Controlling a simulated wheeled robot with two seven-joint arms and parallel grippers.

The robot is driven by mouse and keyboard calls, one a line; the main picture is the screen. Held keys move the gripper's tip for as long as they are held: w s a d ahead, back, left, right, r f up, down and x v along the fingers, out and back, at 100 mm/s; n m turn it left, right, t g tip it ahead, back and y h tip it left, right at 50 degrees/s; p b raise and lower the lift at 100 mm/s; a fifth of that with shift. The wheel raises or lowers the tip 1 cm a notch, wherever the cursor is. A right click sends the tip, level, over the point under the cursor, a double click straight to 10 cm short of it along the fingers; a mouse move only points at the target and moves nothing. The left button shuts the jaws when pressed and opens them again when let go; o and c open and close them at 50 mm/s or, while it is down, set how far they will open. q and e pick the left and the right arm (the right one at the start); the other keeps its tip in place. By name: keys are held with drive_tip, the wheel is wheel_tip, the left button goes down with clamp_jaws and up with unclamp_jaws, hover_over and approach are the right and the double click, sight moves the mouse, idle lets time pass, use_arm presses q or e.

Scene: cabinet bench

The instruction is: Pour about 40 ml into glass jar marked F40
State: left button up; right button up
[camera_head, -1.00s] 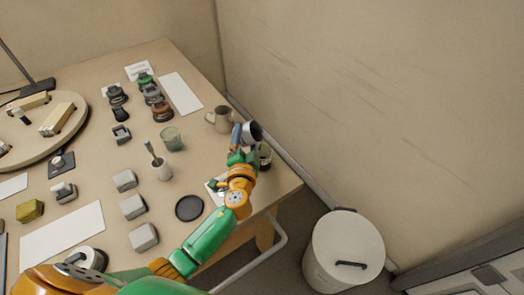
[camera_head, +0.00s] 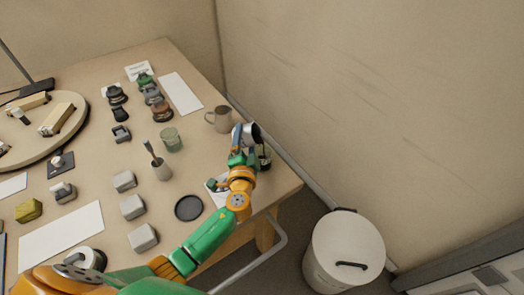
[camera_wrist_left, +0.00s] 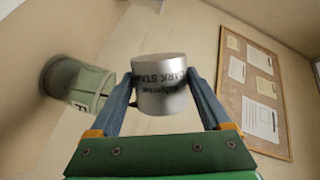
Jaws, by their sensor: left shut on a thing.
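My left gripper (camera_head: 243,138) is over the right edge of the bench. In the left wrist view its blue fingers (camera_wrist_left: 165,95) are shut on a silver metal cup (camera_wrist_left: 160,84) lettered "DARK STAIN". In the head view the cup (camera_head: 252,133) looks tilted, partly hidden by the gripper. A glass jar (camera_head: 264,157) stands just below and right of it, partly hidden by my arm. The left wrist view shows a greenish glass jar (camera_wrist_left: 78,82) beside the cup, its label beginning with F; the number is unreadable. My right gripper is out of view.
A grey-brown jug (camera_head: 219,119) stands behind the gripper. Another greenish glass (camera_head: 171,140), a small pot with a stirrer (camera_head: 161,170) and a dark round disc (camera_head: 188,208) lie to the left. A white bin (camera_head: 343,250) stands on the floor at right.

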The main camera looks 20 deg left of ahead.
use_arm(q)
drive_tip(key=shift+a+r+m+p, duration=0.15)
drive_tip(key=shift+r+m+p, duration=0.15)
drive_tip(key=shift+m, duration=0.1)
drive_tip(key=n, duration=0.3)
drive_tip(key=shift+a+r, duration=0.2)
drive_tip(key=shift+r, duration=0.2)
drive_tip(key=shift+f+n+h+b, duration=0.4)
drive_tip(key=shift+f+n+b, duration=0.1)
drive_tip(key=shift+f+b, duration=0.25)
drive_tip(key=shift+r, duration=0.2)
drive_tip(key=shift+f, duration=0.2)
drive_tip(key=a+n, duration=0.1)
drive_tip(key=a+f+n, duration=0.1)
drive_tip(key=n, duration=0.2)
drive_tip(key=shift+s+a+f+g+h, duration=0.25)
drive_tip(key=shift+a+g+h, duration=0.05)
drive_tip(key=shift+a+h, duration=0.1)
drive_tip(key=shift+a+f+n+h+b, duration=0.25)
drive_tip(key=shift+f+n+h+b, duration=0.05)
drive_tip(key=shift+f+n+b, duration=0.1)
